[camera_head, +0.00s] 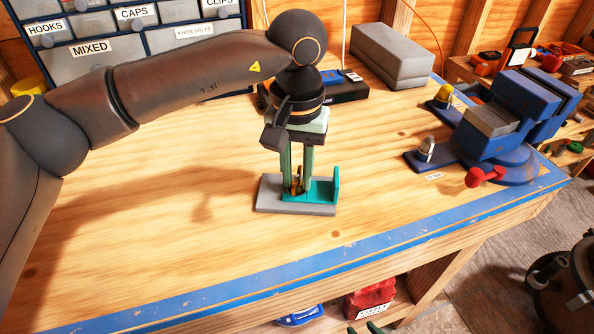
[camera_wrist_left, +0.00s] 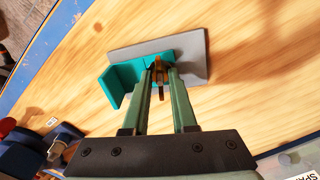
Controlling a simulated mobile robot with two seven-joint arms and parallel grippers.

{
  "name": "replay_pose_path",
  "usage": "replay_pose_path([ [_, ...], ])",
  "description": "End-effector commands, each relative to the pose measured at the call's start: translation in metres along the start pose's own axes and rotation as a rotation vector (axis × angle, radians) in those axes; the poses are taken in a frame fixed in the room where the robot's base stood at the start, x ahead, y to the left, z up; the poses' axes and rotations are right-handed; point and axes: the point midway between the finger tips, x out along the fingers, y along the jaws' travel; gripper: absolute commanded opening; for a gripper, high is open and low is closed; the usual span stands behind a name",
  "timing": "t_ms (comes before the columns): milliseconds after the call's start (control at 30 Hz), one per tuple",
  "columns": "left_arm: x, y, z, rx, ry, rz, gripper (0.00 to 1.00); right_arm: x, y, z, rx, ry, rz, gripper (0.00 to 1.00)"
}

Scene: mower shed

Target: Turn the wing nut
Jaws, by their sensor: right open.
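The brass wing nut (camera_head: 297,184) stands upright on a fixture with a grey base plate (camera_head: 268,196) and a teal bracket (camera_head: 328,191) at the middle of the bench. It also shows in the left wrist view (camera_wrist_left: 160,80), with one wing towards the camera. My left gripper (camera_head: 297,188) points straight down over the fixture. Its two green fingers reach down on either side of the wing nut, with the nut between their tips (camera_wrist_left: 160,72). Whether the fingers press on it is not clear. My right gripper is in neither view.
A blue vise (camera_head: 510,115) with a red handle knob stands at the right. A grey block (camera_head: 393,65) and a dark case (camera_head: 345,92) lie behind the gripper. Labelled drawers (camera_head: 95,45) stand at the back left. The bench in front and left of the fixture is clear.

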Motion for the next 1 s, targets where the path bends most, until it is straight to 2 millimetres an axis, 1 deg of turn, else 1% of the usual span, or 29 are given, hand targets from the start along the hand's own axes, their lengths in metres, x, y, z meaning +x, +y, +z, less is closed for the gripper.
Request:
replay_pose_path([
  [33, -0.003, 0.0, -0.001, 0.0, 0.004, 0.003, 0.29, 0.0, 0.0, 0.0, 0.0, 0.0, 0.0, 0.45],
  [200, -0.002, 0.0, 0.0, 0.0, 0.003, 0.002, 0.48, 0.0, 0.0, 0.0, 0.0, 0.0, 0.0, 0.45],
  [267, -0.001, 0.0, 0.0, 0.0, 0.002, 0.001, 0.55, 0.0, 0.0, 0.0, 0.0, 0.0, 0.0, 0.45],
  [300, -0.001, 0.0, 0.0, 0.0, 0.002, 0.001, 0.56, 0.0, 0.0, 0.0, 0.0, 0.0, 0.0, 0.45],
  [533, -0.001, 0.0, 0.0, 0.0, 0.001, 0.0, 0.56, 0.0, 0.0, 0.0, 0.0, -0.001, 0.0, 0.45],
  [633, -0.008, 0.0, -0.001, 0.0, 0.002, 0.001, 0.56, 0.0, 0.0, 0.0, 0.0, -0.001, 0.0, 0.45],
  [767, -0.028, 0.0, -0.001, -0.001, 0.004, 0.001, 0.56, 0.0, 0.0, 0.0, 0.0, -0.001, 0.0, 0.45],
  [1000, -0.082, 0.001, 0.0, 0.0, 0.005, 0.002, 0.56, -0.002, 0.0, -0.001, 0.0, -0.002, 0.002, 0.45],
])
